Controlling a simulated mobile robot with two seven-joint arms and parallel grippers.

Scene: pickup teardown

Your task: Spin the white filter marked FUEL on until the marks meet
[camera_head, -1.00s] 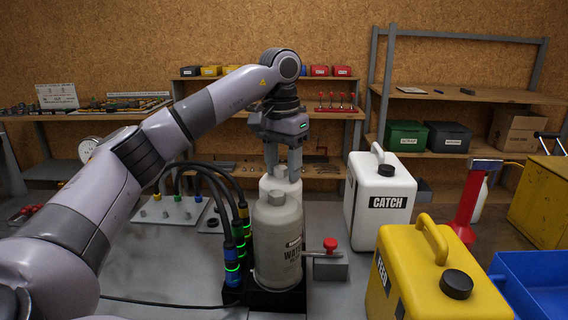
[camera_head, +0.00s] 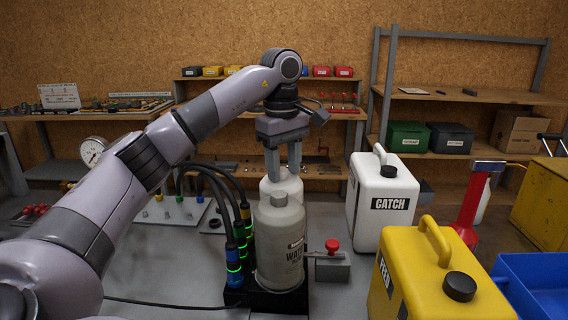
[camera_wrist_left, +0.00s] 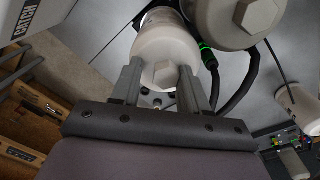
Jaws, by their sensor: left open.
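A white filter (camera_head: 267,188) stands behind a larger pale filter (camera_head: 279,240) whose label starts with "WAT". The front one hides most of the rear one, and I cannot read any FUEL mark or alignment marks. My left gripper (camera_head: 284,166) points down over the rear filter. In the left wrist view the open fingers (camera_wrist_left: 161,70) stand on either side of the rear filter's hex top (camera_wrist_left: 160,75). Whether they touch it I cannot tell. The front filter's hex top (camera_wrist_left: 257,14) is close beside it. My right gripper is not in view.
Black hoses with green-lit fittings (camera_head: 236,255) stand close left of the filters. A red-knobbed valve (camera_head: 331,246) sticks out right. The white CATCH can (camera_head: 382,205) and yellow FEED can (camera_head: 421,268) stand further right. A dial gauge (camera_head: 92,150) is at left.

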